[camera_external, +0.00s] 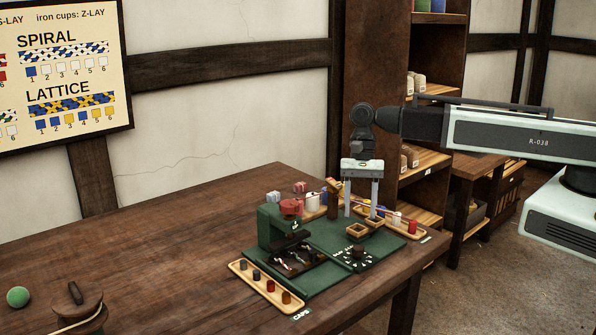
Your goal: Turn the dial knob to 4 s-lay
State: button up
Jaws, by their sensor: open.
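A small dark dial knob (357,250) stands on the right front part of the green base plate (322,263), with small white markings around it. The markings are too small to read, and I cannot tell where the knob points. My gripper (361,213) points straight down with its two pale fingers apart and nothing visible between them. It is above and behind the knob in the picture, near two small square wooden trays (357,230), and apart from the knob.
A wooden tray of coloured caps (266,287) lies in front. Another tray (409,228) with spools lies at right. A wooden post (333,197) stands by my gripper. The table's left middle is mostly clear.

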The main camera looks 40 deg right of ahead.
aim_at(358, 247)
jog(key=shift+n, duration=0.3)
jog(key=s+a+f+b, duration=0.1)
jog(key=f+b, duration=0.1)
jog(key=s+a+f+b, duration=0.1)
jog(key=f+b, duration=0.1)
jog(key=s+a+f+b, duration=0.1)
jog(key=f+b, duration=0.1)
jog(key=shift+s+a+f+b, duration=0.3)
jog(key=shift+a+f+b, duration=0.05)
jog(key=shift+a+b, duration=0.05)
jog(key=shift+s+a+f+b, duration=0.15)
jog(key=shift+a+f+b, duration=0.05)
jog(key=shift+f+b, duration=0.1)
jog(key=shift+r, duration=0.1)
grip_shut()
